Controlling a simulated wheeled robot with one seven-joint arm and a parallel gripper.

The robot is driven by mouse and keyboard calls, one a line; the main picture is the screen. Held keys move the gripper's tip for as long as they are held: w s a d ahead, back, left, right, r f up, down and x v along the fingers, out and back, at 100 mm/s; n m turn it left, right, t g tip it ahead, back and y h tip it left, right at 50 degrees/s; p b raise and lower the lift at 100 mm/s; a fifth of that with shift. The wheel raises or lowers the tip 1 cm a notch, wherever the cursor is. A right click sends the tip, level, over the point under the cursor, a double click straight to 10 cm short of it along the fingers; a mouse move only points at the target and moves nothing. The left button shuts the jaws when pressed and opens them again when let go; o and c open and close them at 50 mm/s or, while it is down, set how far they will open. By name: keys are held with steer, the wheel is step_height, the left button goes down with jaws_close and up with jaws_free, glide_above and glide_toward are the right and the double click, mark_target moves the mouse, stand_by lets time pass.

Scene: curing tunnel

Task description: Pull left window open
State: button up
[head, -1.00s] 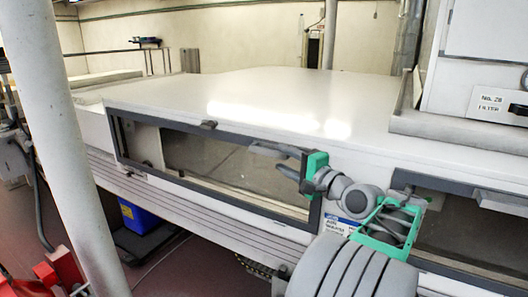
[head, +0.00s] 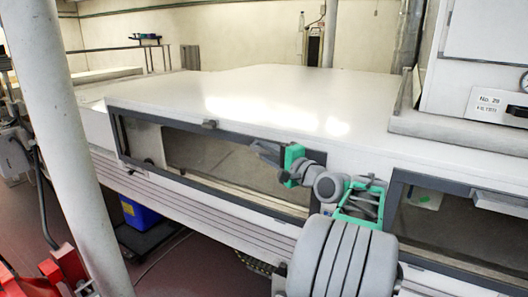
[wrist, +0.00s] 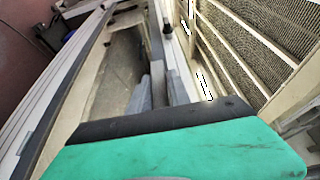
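The left window (head: 190,182) is a long glass pane in a dark grey frame on the front of the white tunnel housing. Its frame looks flush with the housing. A small dark handle (head: 209,124) sits on its top edge; it also shows in the wrist view as a dark knob (wrist: 166,28). My gripper (head: 258,149) is in front of the window's upper right part, to the right of the handle and apart from it. Its grey fingers look parted and empty, pointing left along the top frame. In the wrist view, the fingers (wrist: 160,88) are partly hidden by the green hand.
A second dark-framed window (head: 450,235) is at the right. A white pole (head: 65,150) stands at the left foreground, near red equipment (head: 60,270). A blue bin (head: 138,213) is under the housing. The white top (head: 290,95) is clear.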

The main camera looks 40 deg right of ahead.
steer(key=shift+d+r, duration=0.1)
steer(key=shift+r, duration=0.05)
steer(key=shift+c, duration=1.4)
jaws_close()
steer(key=shift+d+r, duration=0.2)
steer(key=shift+w+a+f+b, duration=0.1)
steer(key=shift+a+f+b, duration=0.15)
steer(key=shift+b, duration=0.2)
steer(key=shift+f+n, duration=0.1)
steer(key=shift+n, duration=0.2)
